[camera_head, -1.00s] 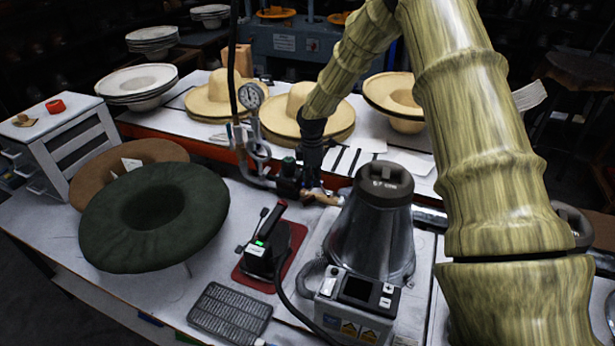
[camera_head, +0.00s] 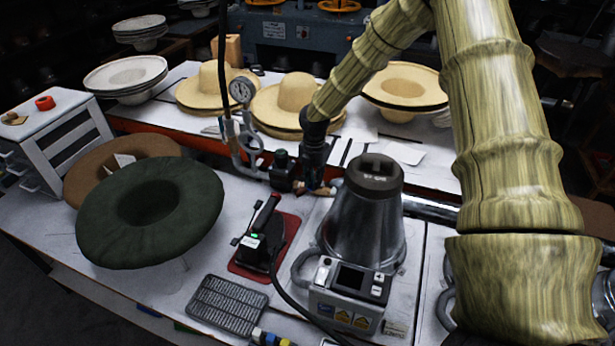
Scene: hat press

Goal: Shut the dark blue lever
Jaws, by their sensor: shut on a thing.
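My gripper (camera_head: 312,186) points down at the pipe fittings behind the grey metal cone, at the end of my green-and-tan arm. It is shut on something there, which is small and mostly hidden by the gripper. I cannot make out a dark blue lever clearly; it may be the thing in the jaws. A black valve block (camera_head: 282,170) sits on the pipe just left of the gripper. A tan piece shows just right of the fingertips.
A pressure gauge (camera_head: 242,90) stands left of the gripper. The grey cone (camera_head: 362,230) with its control box (camera_head: 348,295) stands close in front. A black iron (camera_head: 262,240) rests on a red pad. A dark green hat (camera_head: 150,212) lies left; straw hats (camera_head: 296,95) lie behind.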

